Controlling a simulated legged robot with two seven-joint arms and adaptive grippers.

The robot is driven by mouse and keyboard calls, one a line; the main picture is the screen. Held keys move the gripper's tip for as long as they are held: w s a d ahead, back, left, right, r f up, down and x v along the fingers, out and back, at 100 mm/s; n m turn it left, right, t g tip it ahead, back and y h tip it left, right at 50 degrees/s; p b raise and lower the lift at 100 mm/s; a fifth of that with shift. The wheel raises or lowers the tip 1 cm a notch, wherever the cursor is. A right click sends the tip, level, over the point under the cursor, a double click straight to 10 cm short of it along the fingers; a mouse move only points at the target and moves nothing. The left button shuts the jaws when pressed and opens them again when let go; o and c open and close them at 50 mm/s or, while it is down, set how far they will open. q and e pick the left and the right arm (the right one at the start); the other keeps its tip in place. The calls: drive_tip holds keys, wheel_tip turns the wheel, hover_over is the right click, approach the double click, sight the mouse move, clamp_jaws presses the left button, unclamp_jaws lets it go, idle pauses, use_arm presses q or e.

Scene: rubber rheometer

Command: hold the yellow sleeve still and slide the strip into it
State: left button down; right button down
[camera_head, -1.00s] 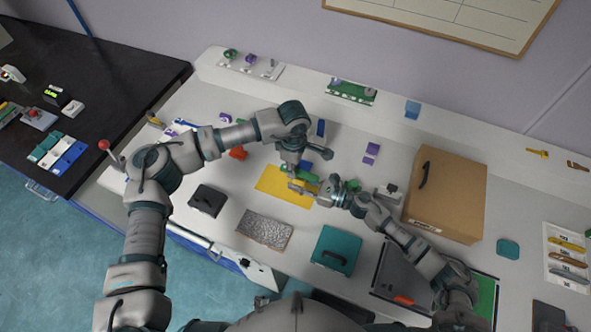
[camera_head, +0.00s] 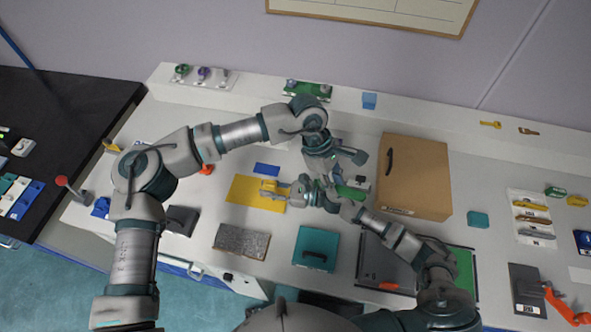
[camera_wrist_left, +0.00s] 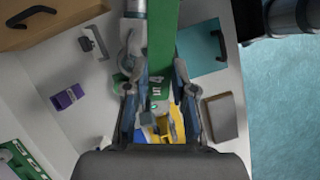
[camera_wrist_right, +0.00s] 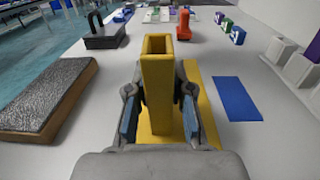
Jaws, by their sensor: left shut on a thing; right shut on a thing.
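My right gripper (camera_wrist_right: 160,112) is shut on the yellow sleeve (camera_wrist_right: 157,80), a rectangular tube. Its visible open end is empty in the right wrist view. In the head view the sleeve (camera_head: 268,187) is over the yellow mat. My left gripper (camera_wrist_left: 160,90) is shut on a long green strip (camera_wrist_left: 161,35) with white marks. In the head view the strip (camera_head: 350,193) is to the right of the sleeve, apart from it, partly hidden by my arms. The left wrist view shows yellow beyond the strip, between the fingers.
The yellow mat (camera_head: 243,195) lies under the sleeve, with a blue card (camera_head: 267,169) beside it. A cardboard box (camera_head: 420,175) stands to the right. A teal case (camera_head: 315,250) and a grey textured slab (camera_head: 241,240) lie in front.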

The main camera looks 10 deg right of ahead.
sight(343, 188)
use_arm(q)
drive_tip(key=r+h, duration=0.1)
drive_tip(key=d+r+n+h, duration=0.1)
drive_tip(key=r, duration=0.1)
drive_tip(key=s+d+r+n, duration=0.1)
drive_tip(key=shift+r+h, duration=0.3)
drive_tip(key=shift+h, duration=0.1)
drive_tip(key=r+n+h, duration=0.1)
drive_tip(key=w+a+r+n+t+h, duration=0.1)
drive_tip(key=n, duration=0.1)
drive_tip(key=r+n+t+h, duration=0.1)
drive_tip(key=h, duration=0.1)
drive_tip(key=shift+w+a+r+n, duration=0.2)
drive_tip(key=shift+w+a+n, duration=0.15)
drive_tip(key=shift+n, duration=0.05)
drive_tip(key=w+a+f+n+t+y, duration=0.2)
drive_tip(key=w+a+f+n+t, duration=0.2)
drive_tip(key=a+n+t, duration=0.3)
drive_tip(key=w+a+f+n+t+y, duration=0.1)
drive_tip(key=w+a+f+n+t, duration=0.3)
drive_tip(key=a+f+n+t, duration=0.3)
drive_tip(key=a+n+t, duration=0.1)
drive_tip(key=a+t, duration=0.1)
drive_tip(key=t, duration=0.2)
drive_tip(key=shift+w+a+y, duration=0.15)
drive_tip(key=shift+a+y, duration=0.15)
drive_tip(key=shift+y, duration=0.1)
drive_tip(key=shift+d, duration=0.2)
